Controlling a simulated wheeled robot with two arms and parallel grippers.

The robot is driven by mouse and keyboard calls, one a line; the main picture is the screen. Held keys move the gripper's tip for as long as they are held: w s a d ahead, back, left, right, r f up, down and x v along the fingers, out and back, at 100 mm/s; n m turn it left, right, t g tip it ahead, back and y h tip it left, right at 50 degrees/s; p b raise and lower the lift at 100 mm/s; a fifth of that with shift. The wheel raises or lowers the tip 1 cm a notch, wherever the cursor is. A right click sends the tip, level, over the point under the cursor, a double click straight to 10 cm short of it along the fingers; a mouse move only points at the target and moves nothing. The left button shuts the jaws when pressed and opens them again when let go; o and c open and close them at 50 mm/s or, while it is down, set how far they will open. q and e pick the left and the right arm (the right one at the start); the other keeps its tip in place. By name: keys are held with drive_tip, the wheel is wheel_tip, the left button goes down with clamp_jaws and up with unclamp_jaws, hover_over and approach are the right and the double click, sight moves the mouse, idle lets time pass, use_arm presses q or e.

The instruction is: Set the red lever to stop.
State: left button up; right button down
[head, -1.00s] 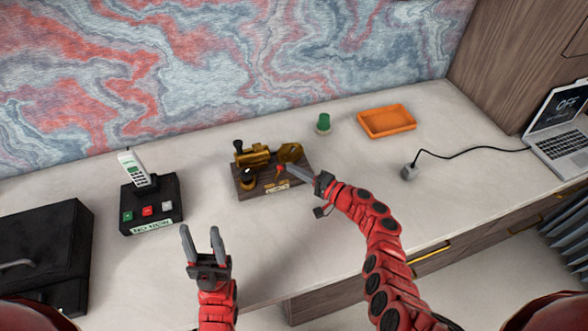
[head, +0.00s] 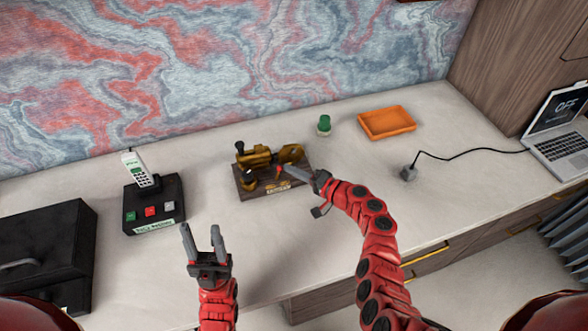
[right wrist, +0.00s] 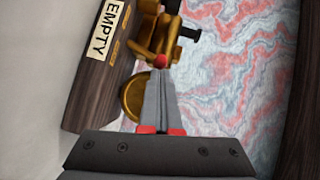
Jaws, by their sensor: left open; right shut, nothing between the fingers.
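The red lever shows as a small red knob (head: 279,169) on a brass machine (head: 259,157) with a dark wooden base (head: 246,193). In the right wrist view, the red knob (right wrist: 160,62) is right at my right gripper's tips, with brass parts behind it. A plate on the base reads "EMPTY" (right wrist: 107,29) there. My right gripper (head: 288,170) is shut with nothing between its fingers, its tips beside the knob. Whether they touch it I cannot tell. My left gripper (head: 202,232) is open and empty over the desk's front, left of the machine.
A black box with a phone (head: 153,203) and a black case (head: 45,250) stand at left. A green-topped object (head: 324,124) and an orange tray (head: 386,122) sit behind right. A cabled grey item (head: 409,173) and a laptop (head: 560,125) are at right.

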drive_tip(key=shift+s+a+r+n+h+p, duration=0.2)
drive_tip(key=shift+a+r+n+h+p, duration=0.35)
drive_tip(key=shift+r+n, duration=0.15)
drive_tip(key=shift+s+a+r+n+g+h+p, duration=0.1)
drive_tip(key=shift+s+a+n+g+h+p, duration=0.15)
drive_tip(key=shift+a+n+h+p, duration=0.35)
drive_tip(key=shift+w, duration=0.1)
drive_tip(key=shift+r, duration=0.75)
